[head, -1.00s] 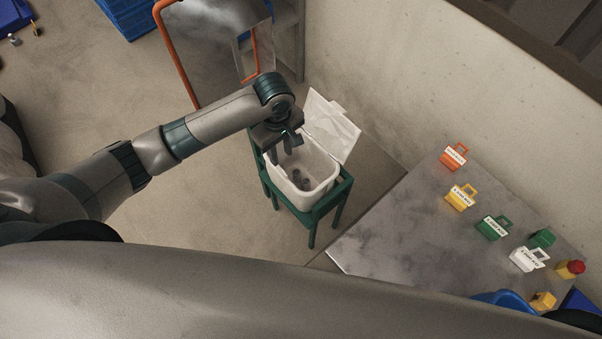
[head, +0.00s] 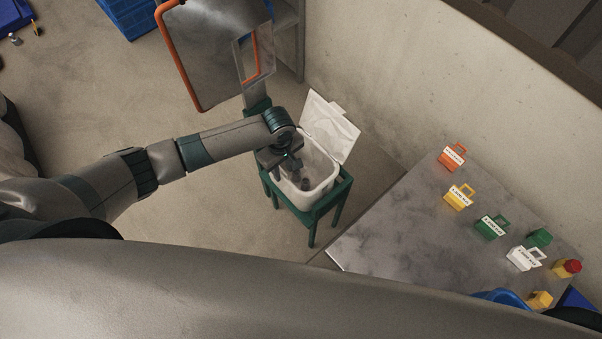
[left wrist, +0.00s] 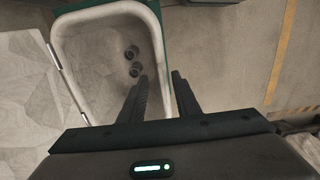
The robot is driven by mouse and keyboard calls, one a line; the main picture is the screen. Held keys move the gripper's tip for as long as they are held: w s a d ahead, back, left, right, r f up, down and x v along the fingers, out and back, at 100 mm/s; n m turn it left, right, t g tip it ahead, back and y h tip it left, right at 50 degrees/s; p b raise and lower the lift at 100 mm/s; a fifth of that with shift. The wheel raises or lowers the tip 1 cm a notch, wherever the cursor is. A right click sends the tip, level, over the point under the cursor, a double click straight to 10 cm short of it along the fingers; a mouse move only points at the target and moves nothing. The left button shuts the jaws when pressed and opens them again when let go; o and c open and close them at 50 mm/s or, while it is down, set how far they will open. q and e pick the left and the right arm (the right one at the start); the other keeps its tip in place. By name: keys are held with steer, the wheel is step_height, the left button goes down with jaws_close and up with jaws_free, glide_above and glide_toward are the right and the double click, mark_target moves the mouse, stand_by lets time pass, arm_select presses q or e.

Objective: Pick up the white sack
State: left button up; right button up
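On the grey table stands a small white handled item (head: 524,258) with a label. I cannot tell whether it is the white sack, and no other sack shows clearly. My left gripper (head: 292,172) is far to the left of it, over an open white bin (head: 322,197). The bin (left wrist: 158,48) lies beyond the fingers, with a few dark round pieces (left wrist: 133,60) inside. My right gripper is not in view.
The bin's white lid (head: 332,125) stands open against the wall side. A green stand (head: 341,198) holds the bin. The grey table (head: 390,230) also carries orange (head: 452,158), yellow (head: 459,198) and green (head: 490,228) labelled items. Its left part is clear.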

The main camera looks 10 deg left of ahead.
mark_target(283, 177)
arm_select(q)
steer(key=shift+s+f+p, duration=0.15)
steer(key=shift+f+p, duration=0.4)
steer(key=shift+f, duration=2.05)
steer(key=shift+c, duration=0.3)
jaws_close()
